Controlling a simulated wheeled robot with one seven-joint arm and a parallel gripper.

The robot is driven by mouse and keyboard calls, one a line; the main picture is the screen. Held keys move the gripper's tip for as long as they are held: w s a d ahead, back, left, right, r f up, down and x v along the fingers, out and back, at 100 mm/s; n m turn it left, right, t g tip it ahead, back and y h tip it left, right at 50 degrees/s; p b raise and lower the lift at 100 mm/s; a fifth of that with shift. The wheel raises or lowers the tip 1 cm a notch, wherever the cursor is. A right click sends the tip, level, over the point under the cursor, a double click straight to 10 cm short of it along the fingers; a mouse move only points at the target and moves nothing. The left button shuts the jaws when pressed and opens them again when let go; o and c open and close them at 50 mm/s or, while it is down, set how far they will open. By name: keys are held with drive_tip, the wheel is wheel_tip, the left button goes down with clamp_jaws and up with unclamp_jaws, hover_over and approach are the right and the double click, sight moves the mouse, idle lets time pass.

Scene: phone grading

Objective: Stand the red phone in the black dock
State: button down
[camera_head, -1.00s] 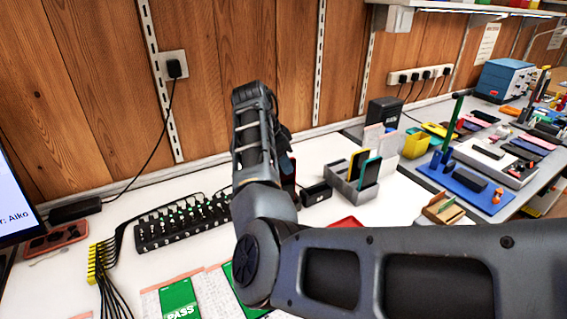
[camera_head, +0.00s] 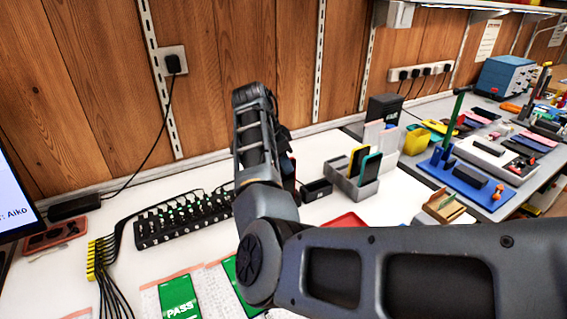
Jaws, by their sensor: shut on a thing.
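The black dock (camera_head: 316,191) is a small dark block on the white bench, just right of my forearm and left of the grey divided holder. My gripper (camera_head: 284,150) is mostly hidden behind my own wrist and forearm; only dark parts show at their right edge. A narrow dark red edge, which looks like the red phone (camera_head: 292,170), shows below these parts, close to the left of the dock. My gripper is shut on it. Its fingertips, most of the phone and any contact with the dock are hidden.
A grey holder (camera_head: 347,184) with a yellow and a teal phone stands right of the dock. A black cable hub (camera_head: 185,222) lies left of my arm. A red tray (camera_head: 345,221) lies in front of the dock. A yellow bin (camera_head: 416,142) stands farther right.

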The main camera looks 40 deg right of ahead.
drive_tip(key=shift+f, duration=0.15)
drive_tip(key=shift+f+b, duration=0.3)
drive_tip(key=shift+f, duration=0.2)
drive_tip(key=c, duration=1)
unclamp_jaws()
drive_tip(key=shift+r, duration=0.1)
drive_tip(key=shift+r+p, duration=2.75)
drive_tip(key=shift+r, duration=0.7)
